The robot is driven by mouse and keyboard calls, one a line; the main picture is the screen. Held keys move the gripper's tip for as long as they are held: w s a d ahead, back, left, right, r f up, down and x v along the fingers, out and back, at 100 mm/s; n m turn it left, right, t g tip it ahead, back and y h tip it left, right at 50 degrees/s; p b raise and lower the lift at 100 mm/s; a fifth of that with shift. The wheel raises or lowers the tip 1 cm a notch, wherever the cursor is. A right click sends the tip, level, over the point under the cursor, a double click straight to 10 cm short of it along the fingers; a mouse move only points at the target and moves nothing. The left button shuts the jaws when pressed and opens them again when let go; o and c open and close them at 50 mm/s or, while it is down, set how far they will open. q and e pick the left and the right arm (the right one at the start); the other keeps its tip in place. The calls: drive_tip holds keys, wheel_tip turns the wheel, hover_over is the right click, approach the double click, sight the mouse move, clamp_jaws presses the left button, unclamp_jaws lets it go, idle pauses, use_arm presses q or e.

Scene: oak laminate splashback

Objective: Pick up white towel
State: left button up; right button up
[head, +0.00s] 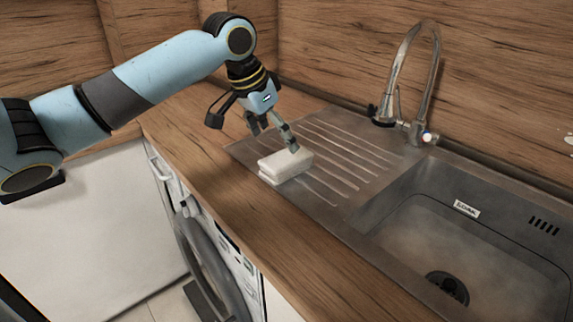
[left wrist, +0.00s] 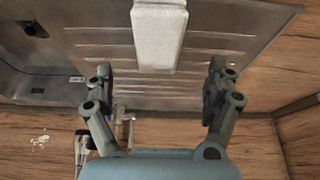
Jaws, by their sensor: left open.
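The white towel (head: 285,167) is a small folded block lying on the ribbed metal drainboard, close to its front left edge. In the left wrist view the towel (left wrist: 158,35) shows at the top middle, its upper end cut off by the frame. My left gripper (head: 272,138) is just above and behind the towel in the head view. In the left wrist view the left gripper's fingers (left wrist: 160,88) are spread wide, with nothing between the tips. The towel lies beyond the fingertips, roughly centred between them. My right gripper is in neither view.
The drainboard (head: 345,165) joins a sunken sink (head: 460,240) on the right. A tall curved tap (head: 434,75) stands at the back. Wooden worktop (head: 225,185) runs along the front, above a washing machine (head: 215,265). Wooden splashback (head: 340,45) closes the back.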

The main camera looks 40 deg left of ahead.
sight(287, 156)
use_arm(q)
drive_tip(key=x, duration=0.7)
drive_tip(key=shift+w+d+f, duration=0.15)
drive_tip(key=shift+w+f, duration=0.1)
drive_tip(key=shift+f, duration=0.1)
drive_tip(key=c, duration=1.4)
drive_tip(key=shift+r, duration=0.2)
drive_tip(key=shift+r, duration=0.25)
drive_tip(key=r, duration=0.3)
drive_tip(key=shift+d+r, duration=0.4)
drive_tip(key=s+d+r, duration=0.1)
drive_tip(key=d+r, duration=0.5)
drive_tip(key=d, duration=0.5)
drive_tip(key=shift+r+b, duration=0.25)
drive_tip(key=shift+b, duration=0.05)
drive_tip(key=shift+a, duration=0.1)
